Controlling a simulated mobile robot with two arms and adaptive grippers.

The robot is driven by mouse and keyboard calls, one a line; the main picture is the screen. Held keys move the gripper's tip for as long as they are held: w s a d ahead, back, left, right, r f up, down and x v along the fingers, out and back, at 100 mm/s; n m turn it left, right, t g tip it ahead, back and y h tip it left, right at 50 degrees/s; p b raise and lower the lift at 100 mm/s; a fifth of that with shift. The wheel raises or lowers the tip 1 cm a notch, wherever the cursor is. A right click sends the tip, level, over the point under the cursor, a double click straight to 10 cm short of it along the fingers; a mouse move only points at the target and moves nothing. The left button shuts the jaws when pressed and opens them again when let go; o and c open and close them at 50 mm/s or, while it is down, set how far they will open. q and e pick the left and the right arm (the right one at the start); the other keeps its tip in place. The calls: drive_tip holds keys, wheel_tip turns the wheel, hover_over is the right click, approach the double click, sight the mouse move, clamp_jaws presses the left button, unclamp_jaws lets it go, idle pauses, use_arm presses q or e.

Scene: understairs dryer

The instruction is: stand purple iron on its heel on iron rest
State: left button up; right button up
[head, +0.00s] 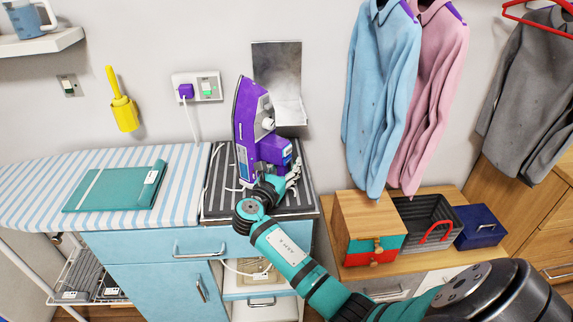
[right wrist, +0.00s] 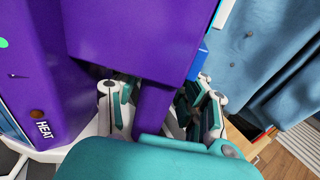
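The purple iron (head: 246,125) is upright with its tip up and its soleplate facing left, over the dark striped mat (head: 219,185) on the counter. In the right wrist view its purple body (right wrist: 130,40) fills the upper left. My right gripper (head: 285,182) is at the iron's lower right side. Its fingers (right wrist: 158,112) lie on both sides of a narrow purple part of the iron and appear closed on it. Whether the heel touches the mat is hidden by my gripper. A bent metal plate (head: 280,75) stands behind the iron. My left gripper is out of view.
A striped ironing board (head: 110,215) with a teal folder (head: 115,188) is on the left. A purple plug (head: 186,91) and its cord hang at the wall socket. Blue (head: 385,90) and pink shirts hang at right, above a wooden box (head: 362,215) and a dark basket (head: 425,218).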

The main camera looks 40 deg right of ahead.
drive_tip(key=f+v, duration=0.1)
drive_tip(key=v, duration=1.1)
drive_tip(key=s+f+m+y, duration=0.2)
drive_tip(key=s+f, duration=0.1)
drive_tip(key=s+f+m+g, duration=0.1)
drive_tip(key=f+m, duration=0.1)
drive_tip(key=shift+s+d+f+y, duration=0.2)
drive_tip(key=shift+s+d+y, duration=0.1)
drive_tip(key=shift+d+y, duration=0.1)
drive_tip(key=s+a+f+m+g+y, duration=0.2)
drive_tip(key=s+f+m+y, duration=0.2)
drive_tip(key=s+f+m, duration=0.3)
drive_tip(key=s+a+f+m+g+y, duration=0.1)
drive_tip(key=s+a+m+y, duration=0.35)
drive_tip(key=s, duration=0.35)
drive_tip(key=s+a+m+g+y, duration=0.1)
drive_tip(key=s+a+m+y, duration=0.4)
drive_tip(key=s, duration=0.3)
wheel_tip(320, 180, down, 26)
drive_tip(key=s+g, duration=0.1)
drive_tip(key=s, duration=0.1)
drive_tip(key=s+d+f+g+h+p, duration=0.1)
drive_tip(key=s+d+f, duration=0.2)
drive_tip(key=s+f, duration=1.2)
drive_tip(key=shift+s+f, duration=0.3)
drive_tip(key=shift+s, duration=0.4)
drive_tip(key=shift+m, duration=0.25)
